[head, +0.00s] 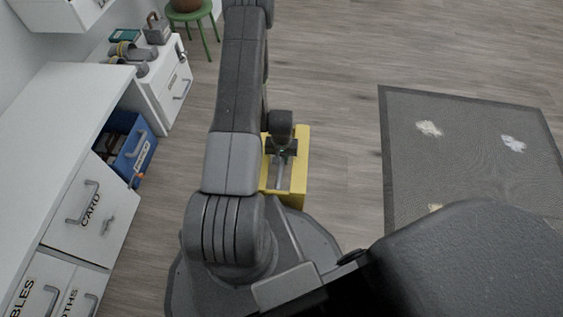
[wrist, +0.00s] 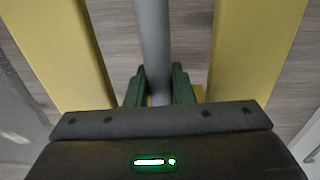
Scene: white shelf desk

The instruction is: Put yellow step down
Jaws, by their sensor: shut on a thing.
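The yellow step (head: 300,165) shows in the head view just right of my arm, above the wooden floor and close to my base. My gripper (head: 284,152) is over it, at the grey bar in its middle, and partly hidden by my arm. In the wrist view, my gripper's green fingers (wrist: 159,88) are shut on the grey bar (wrist: 152,40), one on each side. Yellow panels of the step (wrist: 262,45) run along both sides of the bar. I cannot tell whether the step touches the floor, as its underside is hidden.
A white desk (head: 60,120) with labelled drawers and an open blue drawer (head: 135,150) stands at the left. A green stool (head: 205,30) with a pot is at the top. A grey mat (head: 455,160) with pale spots lies at the right. Bare floor (head: 340,130) lies between.

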